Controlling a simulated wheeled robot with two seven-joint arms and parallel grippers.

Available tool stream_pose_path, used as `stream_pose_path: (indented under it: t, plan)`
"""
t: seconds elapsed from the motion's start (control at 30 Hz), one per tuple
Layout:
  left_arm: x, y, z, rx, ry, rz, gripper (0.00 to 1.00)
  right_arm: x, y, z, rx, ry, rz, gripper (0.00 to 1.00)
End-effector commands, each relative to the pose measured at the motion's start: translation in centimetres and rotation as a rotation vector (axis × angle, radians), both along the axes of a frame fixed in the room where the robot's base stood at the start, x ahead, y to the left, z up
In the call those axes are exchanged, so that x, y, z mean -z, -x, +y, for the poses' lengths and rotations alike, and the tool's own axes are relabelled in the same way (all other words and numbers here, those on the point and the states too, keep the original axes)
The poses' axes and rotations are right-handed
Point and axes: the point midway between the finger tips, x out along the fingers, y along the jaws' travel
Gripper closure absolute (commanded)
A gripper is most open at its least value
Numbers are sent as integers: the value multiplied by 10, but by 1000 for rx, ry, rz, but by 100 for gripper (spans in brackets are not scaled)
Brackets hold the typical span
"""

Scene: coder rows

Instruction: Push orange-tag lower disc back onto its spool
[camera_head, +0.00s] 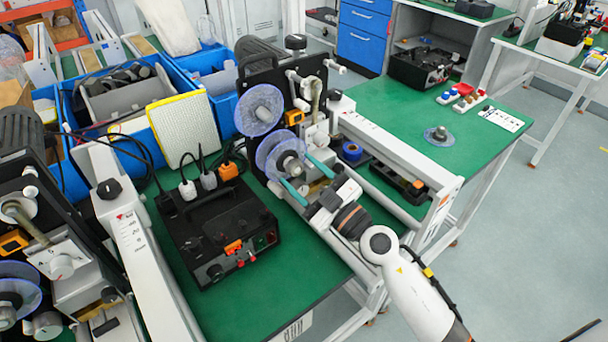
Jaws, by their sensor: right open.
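A clear bluish lower disc (267,158) stands around a grey spool hub (291,165) on the front of the middle coder machine. A second clear disc (259,111) is above it, and an orange block (294,117) shows beside that disc. My right gripper (297,170) comes in from the lower right. Its two teal fingers are spread apart, with the tips at the lower disc's hub and nothing clearly held between them. Whether the tips touch the disc or hub, and any gap between disc and spool, I cannot tell. My left gripper is out of view.
A black control box (216,235) with plugs and cables stands left of the fingers. A white machine rail (390,150) runs close on the right. Another coder (62,235) stands at the left.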

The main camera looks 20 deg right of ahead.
Motion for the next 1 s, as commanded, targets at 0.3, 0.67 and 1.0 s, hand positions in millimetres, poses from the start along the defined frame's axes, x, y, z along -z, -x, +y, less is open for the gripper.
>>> stream_pose_path:
  t: [0.3,0.67,1.0]
  plan:
    - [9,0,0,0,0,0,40,10,20,-11,0,2,4,45]
    - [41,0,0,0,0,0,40,29,84,-44,0,2,3,45]
    - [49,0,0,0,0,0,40,29,104,-55,-1,1,0,45]
